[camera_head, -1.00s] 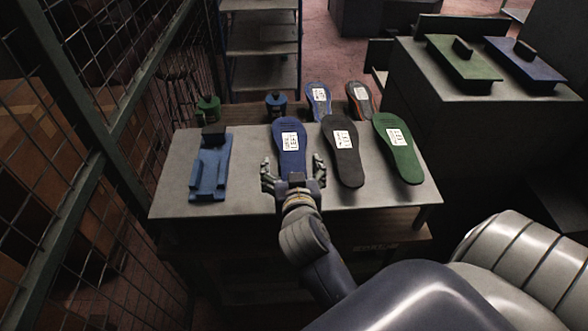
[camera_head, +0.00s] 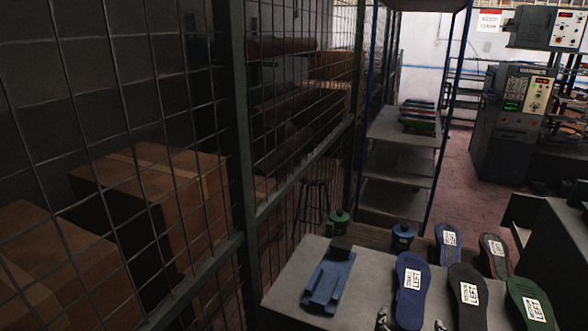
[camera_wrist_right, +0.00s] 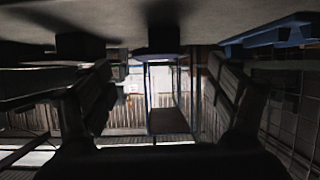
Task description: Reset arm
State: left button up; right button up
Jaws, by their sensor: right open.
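My right gripper (camera_head: 411,322) is at the bottom edge of the head view. Only its fingertips show, one on each side of the lower part of a blue insole (camera_head: 410,275). In the right wrist view my right gripper (camera_wrist_right: 162,98) has its fingers spread wide with nothing between them. A black insole (camera_head: 467,308) and a green insole (camera_head: 530,300) lie to its right on the grey table (camera_head: 285,290). My left gripper is not in view.
A blue fixture (camera_head: 328,280) lies at the table's left. Two smaller insoles (camera_head: 448,240) (camera_head: 494,265) lie behind. A green container (camera_head: 340,224) and a blue container (camera_head: 403,238) stand at the back. A wire mesh fence (camera_head: 245,160) borders the left. A shelf rack (camera_head: 400,165) stands beyond.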

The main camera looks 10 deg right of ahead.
jog(key=s+a+f+n+g+y, duration=0.35)
jog(key=s+f, duration=0.35)
jog(key=s, duration=0.4)
jog(key=s+a+f+n+g+y, duration=0.3)
jog(key=s+a+f+n+g, duration=0.15)
jog(key=s+f, duration=0.4)
jog(key=s+f+g+b, duration=0.1)
jog(key=s+f+b, duration=0.1)
jog(key=f, duration=1.2)
jog(key=s+f+g+b, duration=0.1)
jog(key=f+b, duration=0.1)
jog(key=f, duration=1.2)
pick_arm(q)
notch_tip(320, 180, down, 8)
jog(key=b, duration=0.3)
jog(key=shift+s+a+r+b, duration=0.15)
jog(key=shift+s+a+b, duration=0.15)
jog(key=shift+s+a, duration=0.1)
pick_arm(e)
jog(key=s+d+f+g, duration=0.1)
jog(key=s+d+f, duration=0.2)
jog(key=s+f, duration=1.4)
notch_tip(320, 180, down, 3)
jog(key=shift+r, duration=0.2)
